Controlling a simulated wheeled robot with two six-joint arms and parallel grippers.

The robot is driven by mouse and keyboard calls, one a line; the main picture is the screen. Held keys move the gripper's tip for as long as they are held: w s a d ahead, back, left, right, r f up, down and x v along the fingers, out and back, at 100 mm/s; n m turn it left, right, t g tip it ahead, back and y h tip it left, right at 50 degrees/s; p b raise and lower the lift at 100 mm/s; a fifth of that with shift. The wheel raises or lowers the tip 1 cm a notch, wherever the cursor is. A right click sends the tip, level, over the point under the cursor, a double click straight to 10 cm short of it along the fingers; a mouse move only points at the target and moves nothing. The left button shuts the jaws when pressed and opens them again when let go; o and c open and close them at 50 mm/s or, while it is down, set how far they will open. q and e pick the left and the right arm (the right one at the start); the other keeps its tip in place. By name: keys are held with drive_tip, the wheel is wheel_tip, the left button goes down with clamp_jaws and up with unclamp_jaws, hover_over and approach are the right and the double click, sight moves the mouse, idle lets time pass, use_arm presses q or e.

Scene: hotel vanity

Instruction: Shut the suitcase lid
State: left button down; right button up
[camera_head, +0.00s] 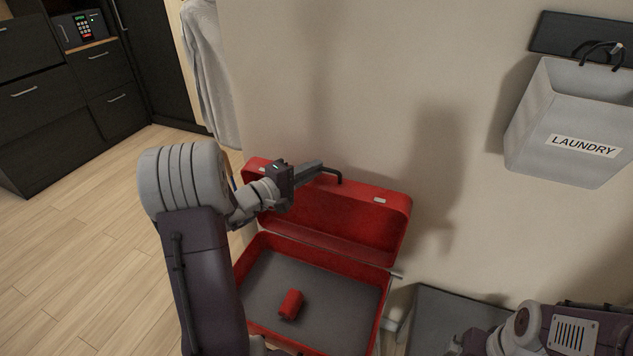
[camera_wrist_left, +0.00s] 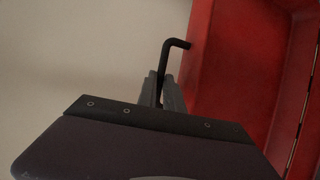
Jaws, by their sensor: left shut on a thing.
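The red suitcase stands open against the wall, its lid (camera_head: 350,215) raised and leaning back. Its base (camera_head: 262,246) has a grey lining and holds a small red cylinder (camera_head: 291,304). A dark handle (camera_head: 334,174) sits on the lid's top edge. My left gripper (camera_head: 318,168) is at that edge, shut on the handle. In the left wrist view the handle (camera_wrist_left: 166,60) rises between the fingers (camera_wrist_left: 160,92), with the red lid (camera_wrist_left: 240,60) to the right. My right arm shows at the bottom right of the head view; its gripper fingers are not visible.
A white laundry bag (camera_head: 572,120) hangs on the wall at the right. A grey surface (camera_head: 450,315) lies right of the suitcase. Dark drawers (camera_head: 60,100) with a safe (camera_head: 82,30) stand at the back left. A white robe (camera_head: 210,75) hangs by the wall corner. The wooden floor at left is clear.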

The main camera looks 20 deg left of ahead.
use_arm(q)
drive_tip(key=shift+s+f, duration=0.1)
drive_tip(key=shift+f, duration=0.35)
drive_tip(key=shift+s+r+b, duration=0.3)
drive_tip(key=shift+s+r, duration=0.1)
drive_tip(key=shift+s, duration=0.15)
drive_tip(key=c, duration=1.8)
unclamp_jaws()
drive_tip(key=shift+w, duration=0.15)
drive_tip(key=v, duration=0.9)
drive_tip(key=shift+f, duration=0.15)
